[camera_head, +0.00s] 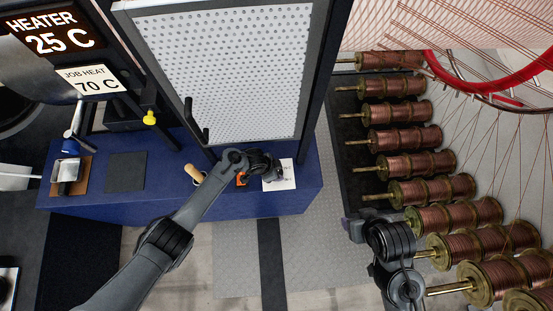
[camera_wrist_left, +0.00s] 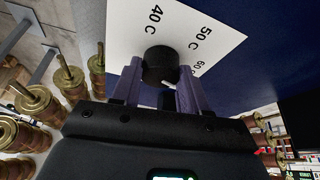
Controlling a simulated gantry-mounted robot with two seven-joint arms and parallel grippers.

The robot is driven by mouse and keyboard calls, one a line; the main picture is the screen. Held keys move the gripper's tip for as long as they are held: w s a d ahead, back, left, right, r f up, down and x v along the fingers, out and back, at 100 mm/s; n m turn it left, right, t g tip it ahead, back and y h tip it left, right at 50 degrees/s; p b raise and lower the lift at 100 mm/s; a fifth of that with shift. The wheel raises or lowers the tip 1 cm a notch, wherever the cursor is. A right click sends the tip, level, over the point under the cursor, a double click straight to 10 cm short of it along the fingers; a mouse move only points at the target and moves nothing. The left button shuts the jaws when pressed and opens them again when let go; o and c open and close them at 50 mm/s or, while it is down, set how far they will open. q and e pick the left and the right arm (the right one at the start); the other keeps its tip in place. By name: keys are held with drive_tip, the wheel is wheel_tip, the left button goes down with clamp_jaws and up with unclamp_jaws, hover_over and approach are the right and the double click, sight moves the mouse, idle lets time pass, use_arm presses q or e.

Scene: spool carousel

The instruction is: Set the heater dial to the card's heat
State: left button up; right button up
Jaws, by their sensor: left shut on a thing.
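The heater display (camera_head: 56,33) at the top left of the head view reads 25 C. The card (camera_head: 89,79) below it reads JOB HEAT 70 C. The dial is a black knob (camera_wrist_left: 160,64) on a white scale plate (camera_wrist_left: 206,36) in the left wrist view; marks 40 C, 50 C and 60 C show, the last partly covered. The plate (camera_head: 287,184) lies on the blue bench. My left gripper (camera_head: 270,175) is shut on the dial knob, with a purple finger on each side. My right gripper (camera_head: 356,228) is beside the spools; its jaw opening is unclear.
The blue bench (camera_head: 230,205) runs under a grey pegboard (camera_head: 225,60). A wooden-handled tool (camera_head: 194,173) and an orange item (camera_head: 241,179) lie beside my left arm. Copper spools (camera_head: 405,138) line the right side, close to my right arm. The floor in front is clear.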

use_arm(q)
drive_tip(key=shift+m, duration=0.6)
drive_tip(key=o, duration=1.1)
drive_tip(key=shift+c, duration=0.2)
drive_tip(key=shift+r, duration=0.1)
drive_tip(key=shift+a+r, duration=0.15)
drive_tip(key=shift+r, duration=0.15)
drive_tip(key=p+v, duration=0.1)
drive_tip(key=v, duration=0.2)
drive_tip(key=shift+a+r, duration=0.2)
drive_tip(key=shift+r, duration=0.15)
drive_tip(key=a, duration=0.4)
drive_tip(key=s+a+b, duration=0.1)
drive_tip(key=a, duration=0.3)
drive_tip(key=s+a, duration=0.1)
drive_tip(key=a, duration=0.3)
drive_tip(key=shift+s+r+b, duration=0.15)
drive_tip(key=shift+s+b, duration=0.05)
drive_tip(key=shift+b, duration=0.1)
